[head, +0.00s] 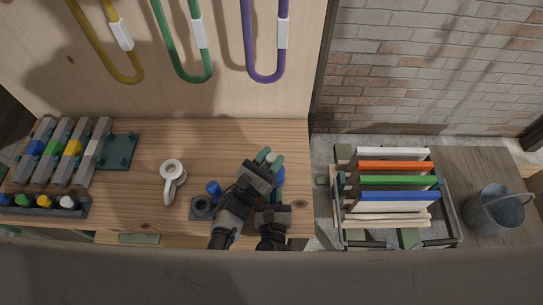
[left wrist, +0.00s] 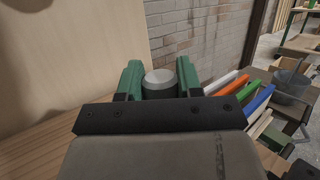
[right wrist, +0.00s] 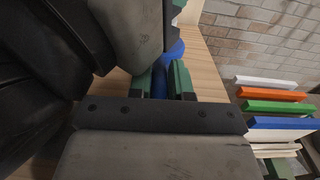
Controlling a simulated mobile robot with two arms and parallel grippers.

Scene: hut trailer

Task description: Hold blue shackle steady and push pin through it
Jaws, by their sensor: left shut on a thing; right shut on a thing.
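My left gripper (head: 267,160) is shut on a grey, round-ended pin (left wrist: 160,82), which sits between its green fingers in the left wrist view. My right gripper (right wrist: 161,82) is shut on the blue shackle (right wrist: 173,52), just below and in front of the left gripper. In the head view only part of the blue shackle (head: 280,178) shows, beside the left gripper near the bench's right end. The left gripper hides most of the shackle, so I cannot tell whether the pin is in its holes.
A white shackle (head: 171,180) lies on the wooden bench (head: 140,215). A blue-topped piece (head: 213,187) and a dark block (head: 201,206) are left of my grippers. Racks with coloured parts (head: 65,148) stand far left. A crate of coloured boards (head: 340,215) and a bucket (head: 494,210) are right.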

